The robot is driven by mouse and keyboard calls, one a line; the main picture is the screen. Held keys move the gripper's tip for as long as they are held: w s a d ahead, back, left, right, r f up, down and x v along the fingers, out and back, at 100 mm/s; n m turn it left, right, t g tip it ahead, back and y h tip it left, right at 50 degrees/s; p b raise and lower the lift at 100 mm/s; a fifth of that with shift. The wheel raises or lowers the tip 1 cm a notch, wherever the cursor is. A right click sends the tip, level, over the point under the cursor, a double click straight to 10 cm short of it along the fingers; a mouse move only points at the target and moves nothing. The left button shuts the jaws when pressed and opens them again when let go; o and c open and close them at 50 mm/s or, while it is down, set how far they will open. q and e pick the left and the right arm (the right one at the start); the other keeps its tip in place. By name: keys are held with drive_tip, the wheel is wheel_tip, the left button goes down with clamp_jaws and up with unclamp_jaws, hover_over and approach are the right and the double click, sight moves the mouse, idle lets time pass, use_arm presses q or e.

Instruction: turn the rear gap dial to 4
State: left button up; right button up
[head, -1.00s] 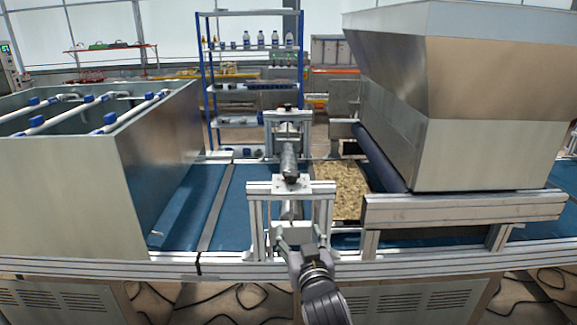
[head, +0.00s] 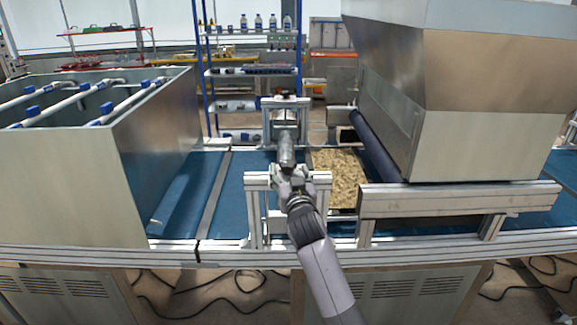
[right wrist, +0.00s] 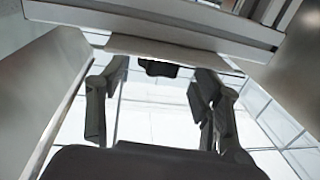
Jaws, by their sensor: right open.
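The roller unit has a front aluminium frame (head: 256,182) and a rear aluminium frame (head: 303,104), joined by a grey cylinder (head: 286,150) across the belt. I cannot make out the rear gap dial or its numbers in the head view. My right gripper (head: 290,174) is at the top of the front frame, short of the rear frame. It also shows in the right wrist view (right wrist: 160,80), its fingers spread apart. A small dark piece (right wrist: 158,68) shows between the fingertips, below a pale plate (right wrist: 170,50); I cannot tell what it is. My left gripper is out of view.
A large metal hopper (head: 480,100) stands right of the frames, and a grey open tank (head: 155,130) stands left. Brown substrate (head: 338,175) lies on the blue belt (head: 240,195). An aluminium rail (head: 400,250) runs along the front.

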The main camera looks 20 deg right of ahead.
drive_tip(key=shift+w+d, duration=0.2)
drive_tip(key=shift+w, duration=1.2)
drive_tip(key=shift+c, duration=0.5)
